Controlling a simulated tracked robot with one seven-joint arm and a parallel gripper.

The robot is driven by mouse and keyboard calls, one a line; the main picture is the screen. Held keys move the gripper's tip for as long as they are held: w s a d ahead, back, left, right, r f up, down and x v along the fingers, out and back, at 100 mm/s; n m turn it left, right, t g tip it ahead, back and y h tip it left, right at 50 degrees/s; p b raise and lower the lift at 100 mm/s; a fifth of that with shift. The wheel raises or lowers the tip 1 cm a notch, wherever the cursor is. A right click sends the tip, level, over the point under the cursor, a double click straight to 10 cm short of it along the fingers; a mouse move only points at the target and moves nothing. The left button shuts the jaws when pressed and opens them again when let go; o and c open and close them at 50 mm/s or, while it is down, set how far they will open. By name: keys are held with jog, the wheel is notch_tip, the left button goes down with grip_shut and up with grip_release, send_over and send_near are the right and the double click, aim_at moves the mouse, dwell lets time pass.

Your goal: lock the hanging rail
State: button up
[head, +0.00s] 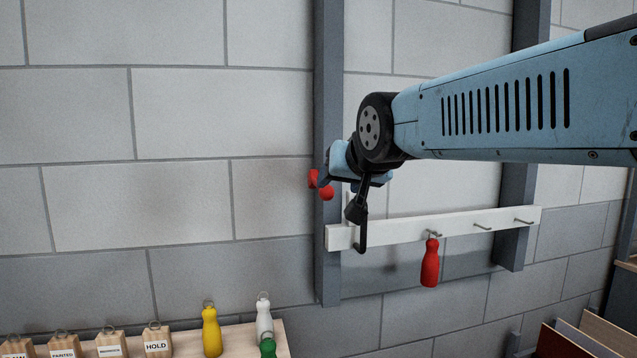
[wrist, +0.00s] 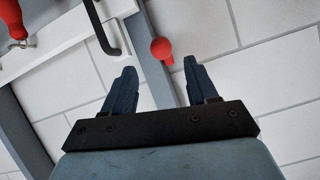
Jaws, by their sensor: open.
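The white hanging rail (head: 440,228) runs across two grey posts, with small hooks along it; it also shows in the wrist view (wrist: 65,45). A red knob (head: 327,193) is at the left post, partly hidden by my gripper. In the wrist view the red knob (wrist: 161,47) appears between my two dark fingertips, with a gap on each side. My gripper (head: 330,178) is open and empty, above the rail's left end. A black bent bar (head: 362,240) passes in front of the rail's left end; it also shows in the wrist view (wrist: 101,27).
A red bottle-shaped item (head: 430,264) hangs from a rail hook. Below left, a wooden shelf (head: 285,345) holds yellow (head: 211,330), white (head: 264,318) and green (head: 268,347) items and several labelled blocks (head: 157,339). Boards (head: 575,340) stand at the lower right.

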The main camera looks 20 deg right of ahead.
jog(key=shift+c, duration=0.3)
jog(key=shift+c, duration=0.7)
jog(key=shift+w+a+r, duration=0.1)
jog(key=shift+w+r, duration=0.15)
jog(key=shift+c, duration=0.8)
jog(key=w+r+g, duration=0.2)
jog(key=w+a+r+n+g, duration=0.1)
jog(key=w+r+g, duration=0.1)
jog(key=r, duration=0.1)
jog(key=shift+w+a+r, duration=0.1)
jog(key=shift+w+a, duration=0.05)
grip_shut()
jog(key=w+r+n+g+h, duration=0.1)
jog(key=w+r+g, duration=0.2)
jog(key=r+g, duration=0.5)
jog(key=shift+t, duration=0.6)
jog(key=f, duration=1.1)
jog(key=shift+w+f, duration=0.3)
jog(key=shift+w, duration=0.05)
jog(key=shift+s+d+f, duration=0.15)
jog(key=shift+d+f, duration=0.1)
jog(key=shift+f, duration=0.4)
